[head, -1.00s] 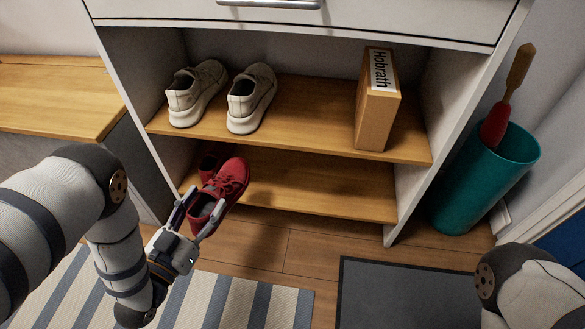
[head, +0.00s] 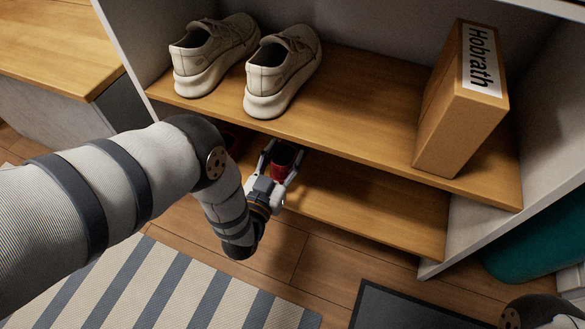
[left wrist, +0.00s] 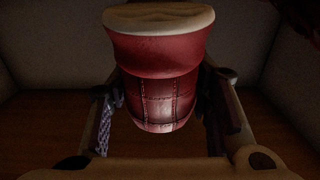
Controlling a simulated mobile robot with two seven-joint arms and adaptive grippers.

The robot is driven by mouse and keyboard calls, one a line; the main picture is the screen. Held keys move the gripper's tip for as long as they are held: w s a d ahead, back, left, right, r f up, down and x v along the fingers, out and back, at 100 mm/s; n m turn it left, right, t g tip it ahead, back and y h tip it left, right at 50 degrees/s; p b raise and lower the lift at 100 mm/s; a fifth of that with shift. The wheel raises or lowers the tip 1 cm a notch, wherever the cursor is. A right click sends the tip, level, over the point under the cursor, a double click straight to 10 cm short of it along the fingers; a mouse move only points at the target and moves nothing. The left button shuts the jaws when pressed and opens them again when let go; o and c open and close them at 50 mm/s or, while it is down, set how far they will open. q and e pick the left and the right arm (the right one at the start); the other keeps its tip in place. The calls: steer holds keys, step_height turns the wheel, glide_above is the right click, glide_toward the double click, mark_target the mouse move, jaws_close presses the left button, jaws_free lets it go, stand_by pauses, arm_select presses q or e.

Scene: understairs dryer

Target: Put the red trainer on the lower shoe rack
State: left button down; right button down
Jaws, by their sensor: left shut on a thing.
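The red trainer (head: 285,158) is held at the lower shoe rack (head: 370,212), under the upper shelf's front edge. Much of it is hidden by that shelf. My left gripper (head: 281,163) is shut on it, one finger on each side. In the left wrist view the trainer (left wrist: 160,85) hangs between the fingers (left wrist: 160,110), its pale sole at the top of the picture. I cannot tell whether it touches the lower board. Another dark red shape (head: 232,136), apparently a second shoe, is partly hidden to the left. My right gripper is out of view.
The upper shelf (head: 350,115) is close above the gripper. It carries two beige trainers (head: 283,70) and a cardboard box (head: 455,110). The lower rack is clear to the right. A striped rug (head: 170,290), dark mat (head: 400,308) and teal bin (head: 535,240) are on the floor.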

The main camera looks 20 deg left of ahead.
arm_select(q)
steer(key=shift+w+d+f, duration=0.15)
steer(key=shift+w+f, duration=0.15)
steer(key=shift+f, duration=0.1)
steer(key=f+b, duration=0.3)
steer(key=shift+w+d+f, duration=0.15)
steer(key=shift+w+f, duration=0.15)
steer(key=shift+f, duration=0.1)
steer(key=shift+r, duration=0.2)
steer(key=c, duration=0.8)
jaws_free()
steer(key=shift+s+p, duration=0.1)
steer(key=shift+p, duration=0.2)
steer(key=s+p, duration=0.2)
steer(key=s, duration=0.4)
steer(key=s+p, duration=0.2)
steer(key=s, duration=0.4)
steer(key=shift+a, duration=0.2)
steer(key=shift+w, duration=0.1)
